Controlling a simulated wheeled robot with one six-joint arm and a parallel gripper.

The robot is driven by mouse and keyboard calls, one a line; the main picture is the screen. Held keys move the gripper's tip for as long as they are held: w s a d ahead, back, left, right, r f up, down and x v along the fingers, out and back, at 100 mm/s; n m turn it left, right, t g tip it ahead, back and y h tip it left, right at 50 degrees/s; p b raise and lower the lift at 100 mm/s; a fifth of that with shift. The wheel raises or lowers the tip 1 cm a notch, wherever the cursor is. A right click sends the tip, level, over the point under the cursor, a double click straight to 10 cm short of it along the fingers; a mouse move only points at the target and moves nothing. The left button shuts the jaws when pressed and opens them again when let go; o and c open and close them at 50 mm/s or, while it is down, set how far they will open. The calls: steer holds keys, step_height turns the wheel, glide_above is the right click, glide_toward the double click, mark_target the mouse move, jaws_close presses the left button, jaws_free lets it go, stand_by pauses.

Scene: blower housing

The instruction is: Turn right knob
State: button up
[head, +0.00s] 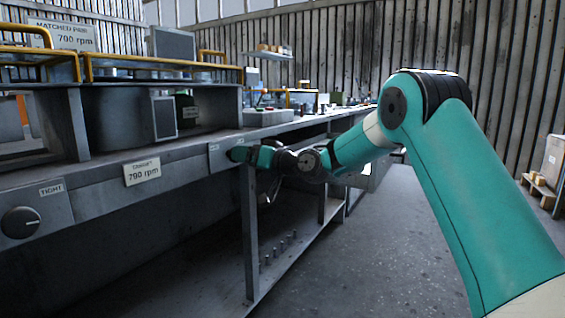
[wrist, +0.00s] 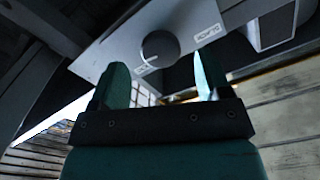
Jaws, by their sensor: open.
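The right knob (wrist: 160,47) is a dark round dial on a grey panel in the wrist view. It lies ahead of my gripper (wrist: 161,64), between the lines of the two fingertips. The fingers are apart and nothing is held between them. I cannot tell how much gap is left between fingertips and knob. In the head view my gripper (head: 238,154) is at the panel at the right end of the bench front, and it hides the right knob.
A 790 rpm card (head: 142,171) is on the bench front between the knobs. Above stand grey housings with yellow rails (head: 160,62) and a MATCHED PAIR sign (head: 62,36). A bench leg (head: 249,235) stands below my gripper.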

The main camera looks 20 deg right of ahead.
steer(key=v, duration=1.4)
steer(key=shift+a, duration=0.1)
